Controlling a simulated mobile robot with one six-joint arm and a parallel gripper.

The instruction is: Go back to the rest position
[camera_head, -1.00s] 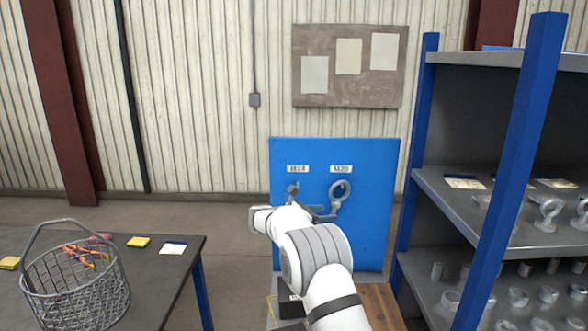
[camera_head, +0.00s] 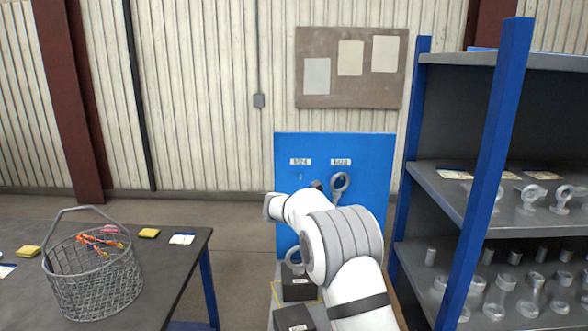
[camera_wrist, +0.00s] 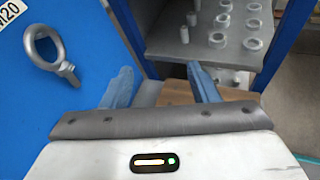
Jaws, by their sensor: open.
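My gripper (camera_wrist: 160,86) shows its two bluish fingers apart in the wrist view, with nothing held between them. In the head view my arm covers most of it, in front of the blue board. A grey eyebolt (camera_wrist: 45,52) hangs on the blue board (camera_wrist: 85,85) beside the M20 label, left of the fingers and apart from them. The same eyebolt also shows in the head view (camera_head: 340,184). Under the left label of the board only a small peg shows.
A blue-framed shelf (camera_head: 497,150) with eyebolts and metal cylinders stands close on the right. A wire basket (camera_head: 95,285) with colourful tools stands on the dark table at left. Dark blocks (camera_head: 299,287) stand below the board, a grey ring by the farther one.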

